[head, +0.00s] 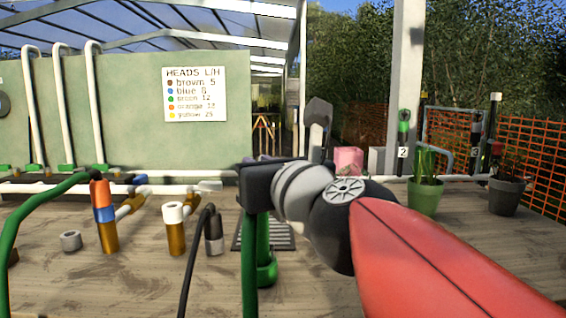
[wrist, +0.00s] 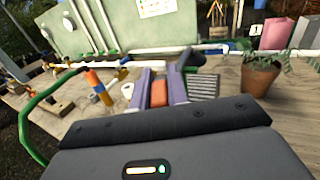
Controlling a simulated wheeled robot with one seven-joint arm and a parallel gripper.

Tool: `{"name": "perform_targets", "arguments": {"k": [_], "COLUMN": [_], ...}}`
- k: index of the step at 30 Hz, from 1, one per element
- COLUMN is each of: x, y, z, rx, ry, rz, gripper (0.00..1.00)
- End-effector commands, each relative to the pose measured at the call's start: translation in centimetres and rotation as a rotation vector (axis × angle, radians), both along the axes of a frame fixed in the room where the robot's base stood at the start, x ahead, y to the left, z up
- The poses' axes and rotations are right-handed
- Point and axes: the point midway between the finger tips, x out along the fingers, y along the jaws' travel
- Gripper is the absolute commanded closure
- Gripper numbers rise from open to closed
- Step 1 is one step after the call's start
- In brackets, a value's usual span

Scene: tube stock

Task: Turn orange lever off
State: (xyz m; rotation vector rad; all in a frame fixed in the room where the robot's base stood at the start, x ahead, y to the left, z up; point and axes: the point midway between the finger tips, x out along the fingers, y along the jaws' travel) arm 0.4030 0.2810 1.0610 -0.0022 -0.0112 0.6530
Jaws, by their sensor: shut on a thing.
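My gripper (wrist: 159,88) shows in the wrist view with its two purple fingers closed on either side of an orange-red block (wrist: 158,95), which looks like the orange lever. The lever's mount and its angle are hidden by the fingers and the dark gripper body. In the head view my grey and red arm reaches in from the right, and the dark wrist hides the fingertips and the lever.
A post with orange, blue and brown bands (head: 104,214) stands left, near a white-topped brown post (head: 174,229). Green hoses (head: 22,225) and a black hose (head: 190,262) arch nearby. Potted plants (head: 425,197) stand right. A green panel (head: 135,120) with a sign (head: 195,95) stands behind.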

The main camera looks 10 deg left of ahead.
Motion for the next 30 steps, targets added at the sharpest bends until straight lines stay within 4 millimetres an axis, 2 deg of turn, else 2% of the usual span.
{"name": "perform_targets", "arguments": {"k": [20, 21, 25, 26, 30], "x": [0.0, 0.0, 0.0, 0.0, -0.02], "y": [0.03, 0.02, 0.02, 0.02, 0.04], "z": [-0.01, -0.01, 0.0, 0.0, 0.0], "rx": [0.001, 0.001, 0.001, 0.001, 0.001], "ry": [0.001, 0.001, 0.001, 0.001, 0.001], "rz": [-0.045, -0.045, -0.045, -0.045, -0.044], "gripper": [1.0, 0.83, 0.66, 0.62, 0.62]}}
